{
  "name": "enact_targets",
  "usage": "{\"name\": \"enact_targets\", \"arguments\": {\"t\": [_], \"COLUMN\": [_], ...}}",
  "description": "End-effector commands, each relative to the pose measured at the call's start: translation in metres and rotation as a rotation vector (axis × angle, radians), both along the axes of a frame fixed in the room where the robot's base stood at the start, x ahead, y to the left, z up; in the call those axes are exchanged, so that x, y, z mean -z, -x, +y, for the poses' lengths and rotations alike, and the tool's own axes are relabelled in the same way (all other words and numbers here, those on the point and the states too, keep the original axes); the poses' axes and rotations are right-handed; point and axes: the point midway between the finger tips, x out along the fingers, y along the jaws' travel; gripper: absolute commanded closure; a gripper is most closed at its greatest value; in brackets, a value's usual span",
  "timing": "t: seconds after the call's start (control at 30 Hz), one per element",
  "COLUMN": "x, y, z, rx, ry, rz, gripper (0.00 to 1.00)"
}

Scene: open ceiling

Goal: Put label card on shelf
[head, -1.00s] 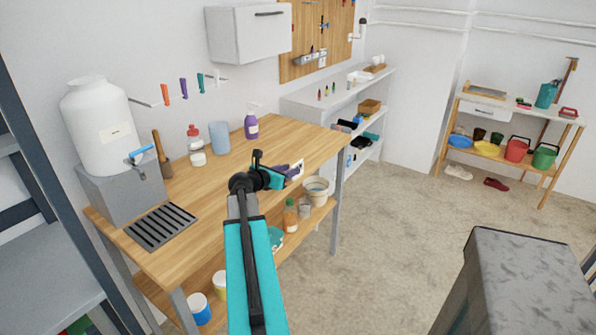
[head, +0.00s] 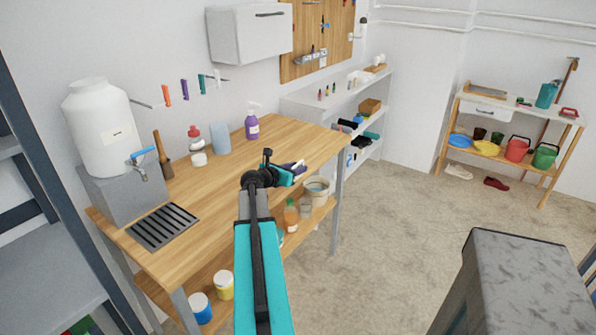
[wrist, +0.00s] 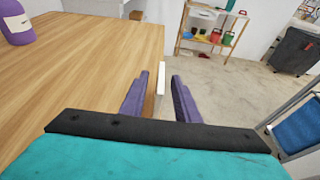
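A thin pale card (wrist: 159,82), which I take for the label card, stands nearly edge-on between my gripper's purple fingers in the wrist view. My gripper (wrist: 160,88) is open around it, with a narrow gap visible on each side. In the head view my gripper (head: 298,168) is over the right edge of the wooden workbench (head: 225,185), and the card is mostly hidden there. I cannot tell whether the card rests on the bench. A white shelf unit (head: 308,102) stands beyond the bench against the wall, with small bottles and boxes on its levels.
A purple spray bottle (head: 252,127) stands on the bench, also at upper left in the wrist view (wrist: 15,24). A grey block (head: 515,275) is at front right. The floor between is clear.

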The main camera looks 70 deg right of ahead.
Motion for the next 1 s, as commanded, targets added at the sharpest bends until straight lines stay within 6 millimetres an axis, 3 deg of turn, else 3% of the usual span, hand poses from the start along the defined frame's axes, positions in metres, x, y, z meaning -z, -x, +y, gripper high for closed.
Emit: {"name": "enact_targets", "arguments": {"t": [0.17, 0.73, 0.9, 1.0], "x": [0.0031, 0.0035, 0.0035, 0.0035], "y": [0.0023, 0.0037, 0.0039, 0.004], "z": [-0.0104, -0.0109, -0.011, -0.011], "rx": [0.0, 0.001, 0.001, 0.001], "ry": [0.0, 0.0, 0.0, 0.0], "rz": [0.0, 0.0, 0.0, -0.001], "gripper": [0.71, 0.71, 0.98, 1.0]}}
